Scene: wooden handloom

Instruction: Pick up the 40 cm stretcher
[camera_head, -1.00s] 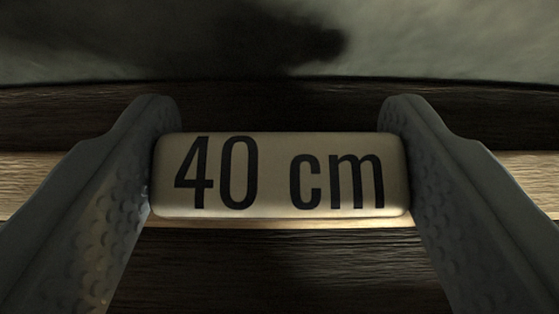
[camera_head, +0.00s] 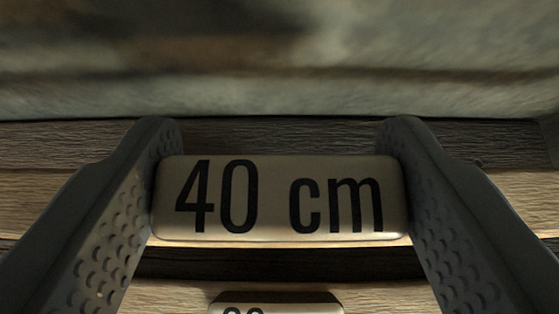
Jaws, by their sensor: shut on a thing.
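The 40 cm stretcher (camera_head: 279,198) shows its pale end face with the black "40 cm" lettering, in the middle of the view. My gripper (camera_head: 279,180) is shut on it, with one dark grey finger pressed to each side of the block. The block sits level between the fingers. The rest of the stretcher's length is hidden behind its end face.
Below the held block, another pale labelled block (camera_head: 276,302) shows at the bottom edge; its label is cut off. Wooden boards (camera_head: 510,195) run across behind. A blurred grey-green surface (camera_head: 280,60) fills the top.

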